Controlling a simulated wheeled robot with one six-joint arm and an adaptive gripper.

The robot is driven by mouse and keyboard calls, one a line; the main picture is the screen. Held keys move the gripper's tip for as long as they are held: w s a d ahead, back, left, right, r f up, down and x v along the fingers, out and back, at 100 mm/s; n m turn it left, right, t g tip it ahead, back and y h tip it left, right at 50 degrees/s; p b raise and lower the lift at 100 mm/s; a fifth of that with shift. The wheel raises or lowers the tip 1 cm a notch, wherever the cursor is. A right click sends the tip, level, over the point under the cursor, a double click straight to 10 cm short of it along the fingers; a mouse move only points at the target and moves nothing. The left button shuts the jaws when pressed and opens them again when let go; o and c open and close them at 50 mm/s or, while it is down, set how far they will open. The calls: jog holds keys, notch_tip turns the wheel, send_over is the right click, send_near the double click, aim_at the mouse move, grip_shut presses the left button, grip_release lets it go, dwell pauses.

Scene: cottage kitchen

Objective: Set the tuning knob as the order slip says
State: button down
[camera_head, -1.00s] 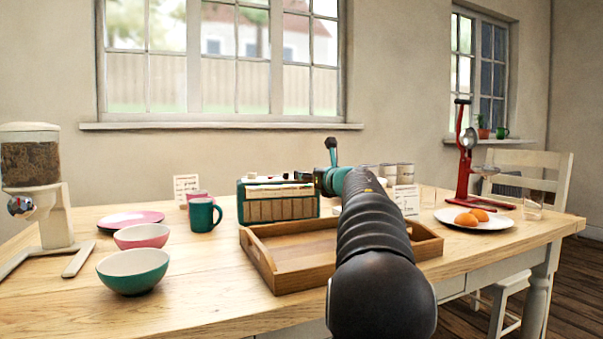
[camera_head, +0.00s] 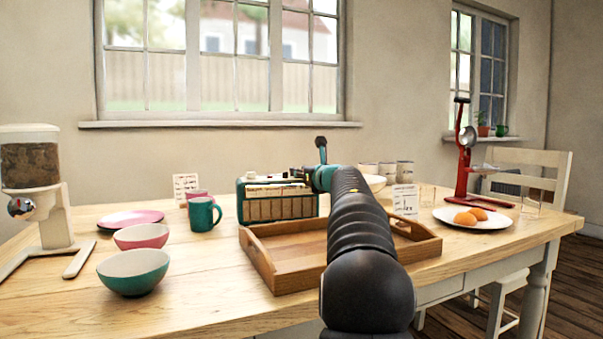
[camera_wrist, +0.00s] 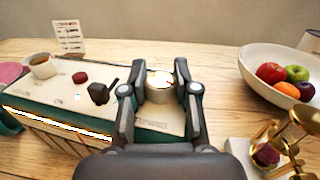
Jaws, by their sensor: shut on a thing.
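The teal and cream radio (camera_head: 278,203) stands on the table behind the wooden tray. In the wrist view its cream top panel (camera_wrist: 62,90) carries a round cream knob (camera_wrist: 160,84), a dark lever-like control (camera_wrist: 100,93) and a small red button (camera_wrist: 80,77). My gripper (camera_wrist: 158,84) is shut on the cream knob, a finger on each side. In the head view my gripper (camera_head: 312,178) is at the radio's right end, largely hidden by my arm. One written card (camera_head: 405,200) stands right of my arm, another (camera_head: 185,187) behind the mugs. Their writing is too small to read.
The wooden tray (camera_head: 262,258) lies in front of the radio. A teal mug (camera_head: 202,215) and two bowls stand left. A white fruit bowl (camera_wrist: 262,84) and a brass object (camera_wrist: 285,140) are right of the radio in the wrist view.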

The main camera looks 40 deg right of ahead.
jog(key=shift+m+h, duration=0.4)
jog(key=shift+h, duration=0.1)
jog(key=m+g+h, duration=0.1)
jog(key=h, duration=0.1)
jog(key=shift+a+m+h, duration=0.1)
jog(key=shift+m+h, duration=0.2)
jog(key=shift+m, duration=0.1)
jog(key=shift+m+g+h+p, duration=0.3)
jog(key=shift+m+g+h, duration=0.75)
jog(key=shift+h, duration=0.65)
jog(key=shift+m+g+h, duration=0.25)
jog(key=shift+m+h, duration=0.35)
jog(key=shift+m, duration=0.05)
